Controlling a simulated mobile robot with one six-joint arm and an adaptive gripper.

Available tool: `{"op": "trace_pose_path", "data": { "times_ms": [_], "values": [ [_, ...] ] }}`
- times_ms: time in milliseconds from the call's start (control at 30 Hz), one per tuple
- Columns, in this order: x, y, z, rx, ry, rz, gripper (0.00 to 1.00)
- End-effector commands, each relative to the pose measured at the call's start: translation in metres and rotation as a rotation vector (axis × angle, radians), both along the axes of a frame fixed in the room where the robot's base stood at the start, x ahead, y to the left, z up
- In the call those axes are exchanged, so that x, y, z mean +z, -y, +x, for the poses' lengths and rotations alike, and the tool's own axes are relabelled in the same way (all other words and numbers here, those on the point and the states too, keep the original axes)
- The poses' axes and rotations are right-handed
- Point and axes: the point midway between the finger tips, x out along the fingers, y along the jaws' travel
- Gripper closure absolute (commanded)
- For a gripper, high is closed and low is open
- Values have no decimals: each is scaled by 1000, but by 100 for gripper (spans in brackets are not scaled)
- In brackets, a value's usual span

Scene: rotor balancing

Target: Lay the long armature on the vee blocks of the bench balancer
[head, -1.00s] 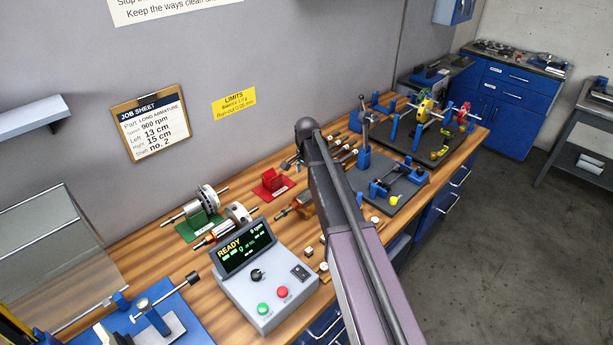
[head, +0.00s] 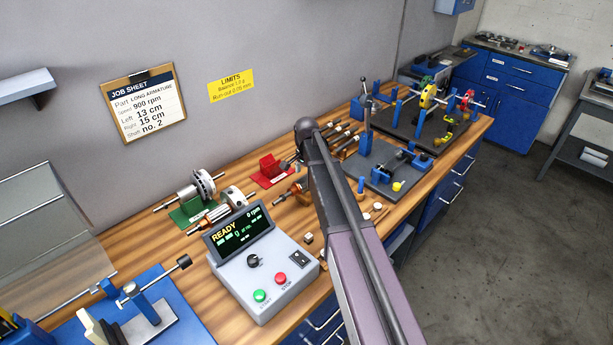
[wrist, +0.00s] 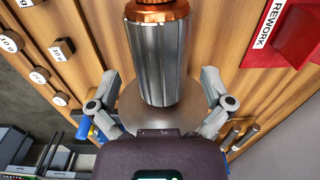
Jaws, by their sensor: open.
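A long armature with a silver core (wrist: 158,60) and copper winding stands large in the wrist view. My gripper (wrist: 160,78) is open, with one finger on each side of the core and clear gaps between. Below the core is a grey round shape that I cannot make out. In the head view my arm hides my gripper; a copper-wound armature (head: 293,193) lies partly behind it. The blue bed with posts (head: 165,318) at lower left looks like the bench balancer. I cannot make out its vee blocks clearly.
The control box (head: 262,267) reads READY, 0 rpm. Other rotors lie by a green tray (head: 183,213). A red REWORK tray (head: 268,176) is close; it also shows in the wrist view (wrist: 277,45). Round weights (wrist: 62,48) line the bench edge. Fixtures (head: 385,168) stand at right.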

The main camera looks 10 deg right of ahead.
Motion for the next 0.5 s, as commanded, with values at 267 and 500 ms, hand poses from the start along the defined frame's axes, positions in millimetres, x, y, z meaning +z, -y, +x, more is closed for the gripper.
{"op": "trace_pose_path", "data": {
  "times_ms": [267, 500],
  "values": [
    [-24, 0, 0, 0, 0, 0, 0],
    [-28, 0, 0, 0, 0, 0, 0]
  ]
}}
